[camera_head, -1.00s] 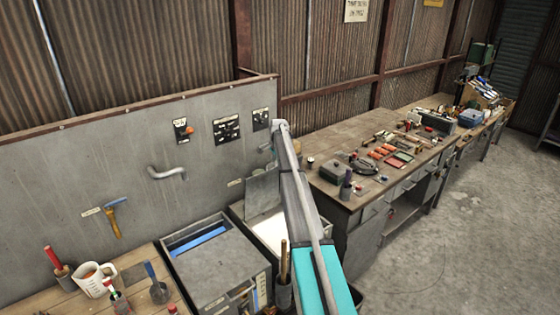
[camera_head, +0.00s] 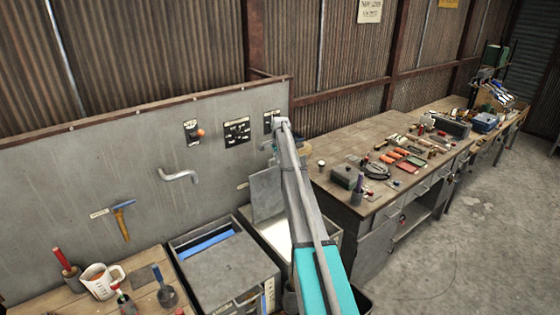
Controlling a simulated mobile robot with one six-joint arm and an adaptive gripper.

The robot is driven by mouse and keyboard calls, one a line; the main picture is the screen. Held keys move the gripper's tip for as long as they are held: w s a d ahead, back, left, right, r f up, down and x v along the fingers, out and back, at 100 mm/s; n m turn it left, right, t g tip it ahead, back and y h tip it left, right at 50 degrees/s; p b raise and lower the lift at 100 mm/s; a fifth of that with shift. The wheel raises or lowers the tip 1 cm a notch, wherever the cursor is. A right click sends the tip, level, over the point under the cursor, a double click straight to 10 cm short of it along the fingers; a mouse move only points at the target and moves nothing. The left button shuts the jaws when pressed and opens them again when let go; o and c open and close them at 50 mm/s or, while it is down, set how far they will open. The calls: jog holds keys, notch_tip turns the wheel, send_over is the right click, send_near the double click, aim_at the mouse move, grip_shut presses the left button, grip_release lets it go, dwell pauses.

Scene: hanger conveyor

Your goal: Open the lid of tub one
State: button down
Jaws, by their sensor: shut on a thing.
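Two grey tubs stand side by side below the panel. The left tub (camera_head: 268,288) has a flat grey cover (camera_head: 228,266) with a slot at the back where blue shows inside. The right tub (camera_head: 247,216) has a pale interior, and its grey lid (camera_head: 267,194) stands tilted up at the back. I cannot tell which is tub one. My arm rises from the bottom, crosses in front of the right tub and bends near the panel. My gripper cannot be made out; the arm hides that area, including part of the lid and tub.
The grey panel (camera_head: 90,165) behind carries a bent handle (camera_head: 180,175), a red knob (camera_head: 200,132) and a hanging hammer (camera_head: 123,218). A wooden bench at left holds a white jug (camera_head: 100,281). A cluttered workbench (camera_head: 340,145) runs along the right. The floor (camera_head: 470,240) beyond is clear.

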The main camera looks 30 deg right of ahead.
jog(key=shift+w+a, duration=0.1)
jog(key=shift+a, duration=0.05)
jog(key=c, duration=0.7)
grip_release()
jog(key=shift+r, duration=0.15)
jog(key=shift+s, duration=0.25)
